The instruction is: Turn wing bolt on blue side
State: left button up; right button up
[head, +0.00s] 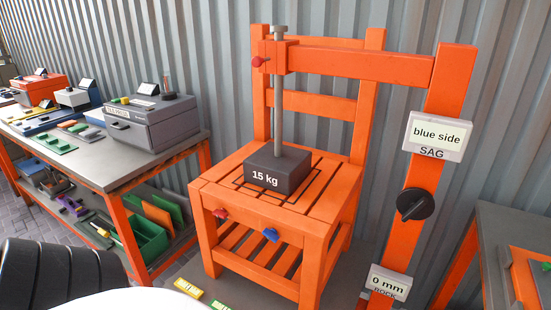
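An orange chair-like frame (312,222) stands in the middle. On the front edge of its seat are a small blue wing bolt (270,234) on the right and a small red one (221,213) on the left. A dark block marked "15 kg" (278,170) rests on the seat slats under a grey vertical rod (279,100). A sign on the orange post reads "blue side SAG" (437,137). Below it is a black knob (415,204), then a "0 mm" sign (387,283). Neither gripper shows in the head view.
A grey-topped workbench (150,165) with a grey box (150,120) and colored parts stands at left. Another bench (515,235) is at right. A corrugated wall (210,55) is behind. A yellow tag (188,288) lies low in front of the chair.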

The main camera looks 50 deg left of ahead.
aim_at(271, 234)
jog(key=u, duration=1.6)
